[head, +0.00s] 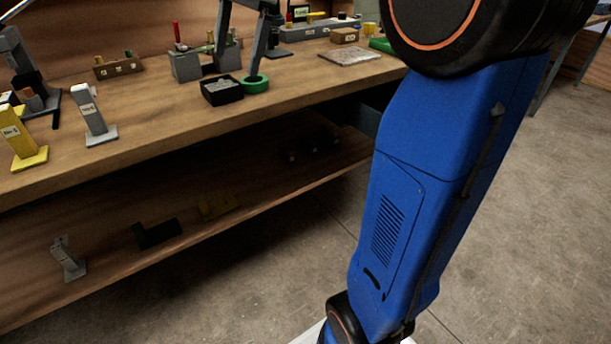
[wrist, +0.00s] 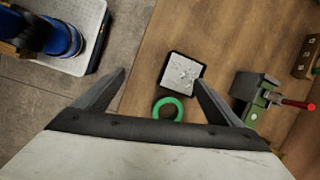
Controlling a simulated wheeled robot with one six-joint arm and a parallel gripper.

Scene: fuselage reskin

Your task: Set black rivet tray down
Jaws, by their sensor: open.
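The black rivet tray (head: 222,98) rests flat on the wooden workbench in the head view, with pale rivets inside. It also shows in the wrist view (wrist: 167,68). A green ring (head: 255,85) lies right beside it, and in the wrist view the ring (wrist: 156,109) is just below the tray. My gripper (head: 237,69) is over the bench by the tray and the ring. In the wrist view my gripper (wrist: 160,77) is open with nothing held. Its right finger overlaps the tray's edge in that view; I cannot tell whether they touch.
A grey block with tools (head: 187,66) stands behind the tray. Grey (head: 93,113) and yellow (head: 20,137) holders stand at the left. A flat grey plate (head: 350,57) lies to the right. The bench's front strip is clear. A lower shelf (head: 110,245) holds several parts.

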